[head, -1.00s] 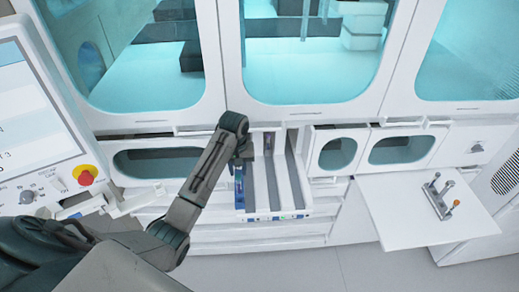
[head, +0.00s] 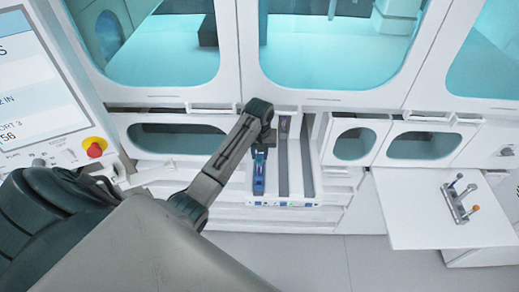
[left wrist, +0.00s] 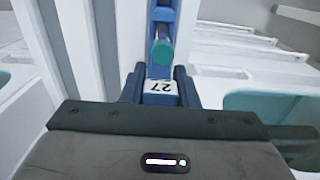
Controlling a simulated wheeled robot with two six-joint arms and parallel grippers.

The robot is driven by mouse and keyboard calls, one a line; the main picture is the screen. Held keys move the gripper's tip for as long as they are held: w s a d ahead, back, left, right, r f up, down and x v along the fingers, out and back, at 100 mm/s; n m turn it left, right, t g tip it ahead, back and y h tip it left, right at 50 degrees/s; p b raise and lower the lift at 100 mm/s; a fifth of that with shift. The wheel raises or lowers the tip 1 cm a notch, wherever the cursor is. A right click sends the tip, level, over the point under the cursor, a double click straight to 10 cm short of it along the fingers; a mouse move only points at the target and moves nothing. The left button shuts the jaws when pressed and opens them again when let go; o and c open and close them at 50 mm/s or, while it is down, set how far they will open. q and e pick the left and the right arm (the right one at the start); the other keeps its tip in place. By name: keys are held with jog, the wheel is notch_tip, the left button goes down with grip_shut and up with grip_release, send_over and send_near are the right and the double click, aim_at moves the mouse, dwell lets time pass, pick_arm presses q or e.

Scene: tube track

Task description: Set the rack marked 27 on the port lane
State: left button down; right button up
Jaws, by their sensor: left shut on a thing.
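The blue rack (head: 259,178) is at the left side of the pulled-out tray with grey lanes (head: 283,172) in the head view, lengthwise along the leftmost lane. Whether it touches the lane floor or is just above it, I cannot tell. My left gripper (head: 265,143) is at the rack's far end. In the left wrist view, its fingers (left wrist: 157,85) are shut on the rack, around the white label (left wrist: 160,87) reading 27. A teal-capped tube (left wrist: 162,52) sits in the rack just beyond. The right gripper is not in view.
Glass-fronted cabinets (head: 335,45) stand behind the tray. A console with a red button (head: 95,149) is at the left. A white shelf (head: 400,215) with a small lever fixture (head: 460,198) is at the right. The floor (head: 300,265) in front is clear.

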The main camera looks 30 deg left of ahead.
pick_arm(q)
jog(key=shift+f, duration=0.1)
jog(key=shift+s, duration=0.15)
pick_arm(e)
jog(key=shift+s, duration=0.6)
pick_arm(q)
jog(key=shift+f, duration=0.15)
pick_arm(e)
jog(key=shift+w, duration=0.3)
pick_arm(q)
jog(key=shift+f, duration=0.65)
jog(key=c, duration=1.1)
grip_release()
jog(key=shift+o, duration=0.2)
